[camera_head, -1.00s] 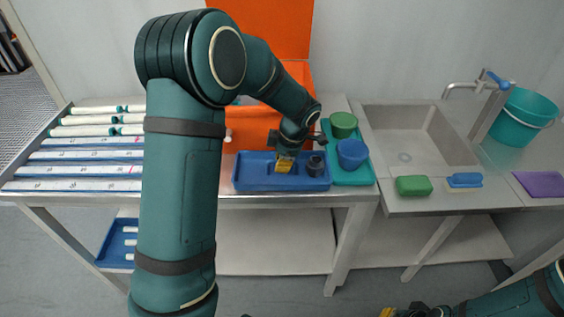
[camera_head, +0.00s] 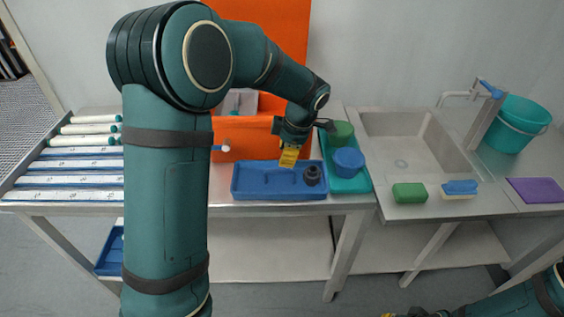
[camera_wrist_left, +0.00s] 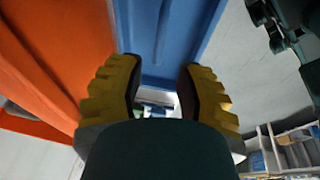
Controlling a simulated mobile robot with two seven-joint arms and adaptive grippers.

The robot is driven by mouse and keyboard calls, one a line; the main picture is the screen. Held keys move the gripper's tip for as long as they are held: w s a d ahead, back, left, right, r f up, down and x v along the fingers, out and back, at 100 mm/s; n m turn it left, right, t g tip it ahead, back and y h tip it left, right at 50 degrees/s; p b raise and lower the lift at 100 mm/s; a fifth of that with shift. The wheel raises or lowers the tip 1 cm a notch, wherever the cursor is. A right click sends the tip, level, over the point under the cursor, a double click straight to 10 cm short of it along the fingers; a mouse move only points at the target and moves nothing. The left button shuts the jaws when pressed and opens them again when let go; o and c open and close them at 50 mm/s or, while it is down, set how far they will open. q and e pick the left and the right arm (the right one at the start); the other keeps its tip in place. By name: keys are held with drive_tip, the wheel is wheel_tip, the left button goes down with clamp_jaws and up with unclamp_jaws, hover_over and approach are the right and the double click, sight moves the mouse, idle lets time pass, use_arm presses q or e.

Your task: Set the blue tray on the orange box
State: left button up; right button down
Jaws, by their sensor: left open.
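The blue tray (camera_head: 262,184) lies flat on the metal table, in front of the orange box (camera_head: 240,146). A small dark round piece (camera_head: 312,175) stands in the tray's right end. The orange box is open with its lid raised, and my left arm hides part of it. My left gripper (camera_head: 288,157) points down over the tray's back edge, open and empty. In the left wrist view, a blue surface (camera_wrist_left: 165,40) lies beyond the parted yellow fingers, with the orange box (camera_wrist_left: 60,60) at left. My right gripper (camera_head: 400,314) is cut off at the bottom edge.
A teal tray (camera_head: 346,184) with a green tub (camera_head: 341,132) and a blue tub (camera_head: 348,161) stands close to the blue tray's right. White tubes (camera_head: 90,128) lie at left. A sink (camera_head: 402,150) is at right.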

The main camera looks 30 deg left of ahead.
use_arm(q)
drive_tip(key=v, duration=0.4)
drive_tip(key=shift+r+p, duration=0.1)
drive_tip(key=shift+p, duration=0.2)
drive_tip(key=shift+s, duration=0.1)
